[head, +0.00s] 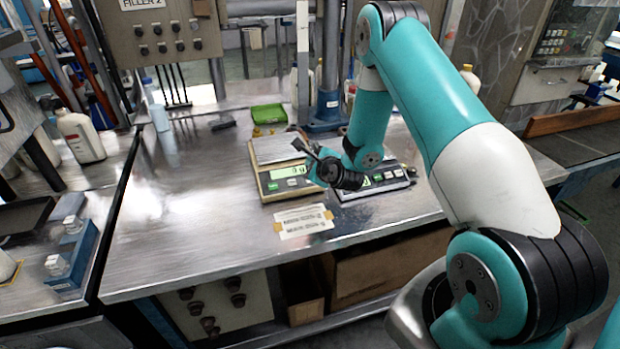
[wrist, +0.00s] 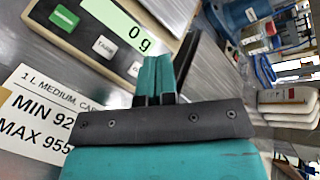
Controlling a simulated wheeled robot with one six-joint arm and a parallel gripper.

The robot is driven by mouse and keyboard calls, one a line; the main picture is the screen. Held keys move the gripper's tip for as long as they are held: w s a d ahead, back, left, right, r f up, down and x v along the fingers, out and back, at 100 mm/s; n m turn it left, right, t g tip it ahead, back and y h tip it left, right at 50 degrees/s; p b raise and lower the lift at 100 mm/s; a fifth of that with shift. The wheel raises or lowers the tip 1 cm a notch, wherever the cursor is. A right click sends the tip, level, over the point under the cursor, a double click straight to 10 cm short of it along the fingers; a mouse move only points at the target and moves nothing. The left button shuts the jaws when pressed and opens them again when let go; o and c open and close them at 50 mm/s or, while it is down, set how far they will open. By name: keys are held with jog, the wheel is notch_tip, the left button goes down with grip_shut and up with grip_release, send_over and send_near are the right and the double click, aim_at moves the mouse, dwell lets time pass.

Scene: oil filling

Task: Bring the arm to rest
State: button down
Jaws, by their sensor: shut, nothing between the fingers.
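My arm reaches in from the right in the head view, bent over the steel table (head: 190,235). My gripper (head: 300,142) hangs above the scales near the middle of the table. In the wrist view my gripper (wrist: 155,62) has its two teal fingers together, with nothing between them. Below it is a scale (head: 280,172) with a bare metal plate. Its display reads 0 g in the wrist view (wrist: 138,38). A second scale (head: 375,183) stands to its right, partly hidden by my arm.
A paper label (head: 303,221) lies in front of the scales. A green tray (head: 268,114) sits behind them, beside a blue post (head: 328,100). White bottles (head: 80,136) and a blue holder with small bottles (head: 72,262) stand at the left. The table's left part is mostly clear.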

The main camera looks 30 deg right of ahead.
dwell(0.5)
jog(key=s+a+r+n+g+y, duration=0.3)
jog(key=s+a+r+n, duration=0.2)
jog(key=a+r+n, duration=0.5)
jog(key=s+a+r+n+g+y, duration=0.4)
jog(key=a+r+n, duration=0.4)
jog(key=a, duration=0.4)
jog(key=s+a+r+n+g, duration=0.2)
jog(key=s+n, duration=0.6)
jog(key=s, duration=0.5)
jog(key=s+a+r+n+g+h, duration=0.1)
jog(key=s+r+n+g, duration=0.3)
jog(key=s+n, duration=0.4)
jog(key=s+r, duration=0.1)
jog(key=s, duration=0.4)
jog(key=shift+a+r+n, duration=0.15)
jog(key=shift+a+n, duration=0.25)
